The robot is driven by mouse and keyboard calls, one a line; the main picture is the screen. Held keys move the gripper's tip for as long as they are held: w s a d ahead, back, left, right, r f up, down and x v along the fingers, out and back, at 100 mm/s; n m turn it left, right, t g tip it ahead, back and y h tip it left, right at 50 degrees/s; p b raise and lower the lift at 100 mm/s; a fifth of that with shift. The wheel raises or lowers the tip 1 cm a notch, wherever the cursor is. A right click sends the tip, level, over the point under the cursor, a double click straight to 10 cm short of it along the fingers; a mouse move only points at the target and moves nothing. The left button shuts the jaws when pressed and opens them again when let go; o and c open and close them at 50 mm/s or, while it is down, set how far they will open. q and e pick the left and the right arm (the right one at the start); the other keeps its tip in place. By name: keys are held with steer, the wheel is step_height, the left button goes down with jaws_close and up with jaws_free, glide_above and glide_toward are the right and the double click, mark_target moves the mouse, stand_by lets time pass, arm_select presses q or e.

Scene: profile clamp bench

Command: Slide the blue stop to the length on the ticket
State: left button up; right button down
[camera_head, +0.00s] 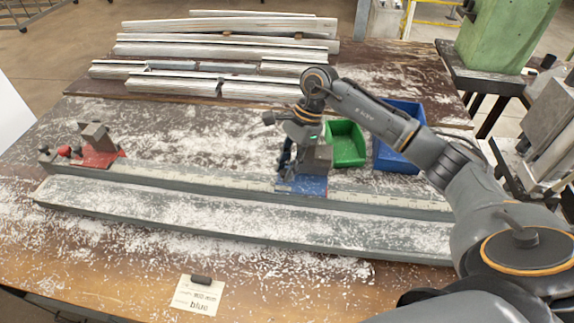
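The blue stop (304,186) sits on the long grey rail (400,203), right of the rail's middle, with a grey metal block (317,158) on its blue base. My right gripper (285,168) is down at the stop, against or very near the left side of its block. Its fingers are small and dark, so I cannot tell whether they grip it. A pale scale strip runs along the rail. The ticket (194,299) lies near the table's front edge under a small dark weight; "blue" is readable, the line above is too small. My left gripper is out of view.
A red stop (98,158) with a grey block stands at the rail's left end. A green bin (345,150) and a blue bin (395,155) stand behind the rail at right. Several metal profiles (215,50) lie at the back. Pale shavings cover the table.

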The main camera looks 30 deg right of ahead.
steer(key=w+a+b, duration=0.1)
steer(key=w+a, duration=0.1)
steer(key=w+a+b, duration=0.2)
steer(key=a, duration=0.1)
steer(key=w+a+b, duration=0.1)
steer(key=w+a, duration=0.1)
steer(key=a, duration=0.1)
steer(key=shift+f+b, duration=0.1)
steer(key=shift+b, duration=0.3)
steer(key=shift+w+a, duration=0.1)
steer(key=c, duration=1.2)
jaws_free()
steer(key=shift+o, duration=0.2)
steer(key=v, duration=1.2)
steer(key=shift+o, duration=0.2)
steer(key=shift+d, duration=0.2)
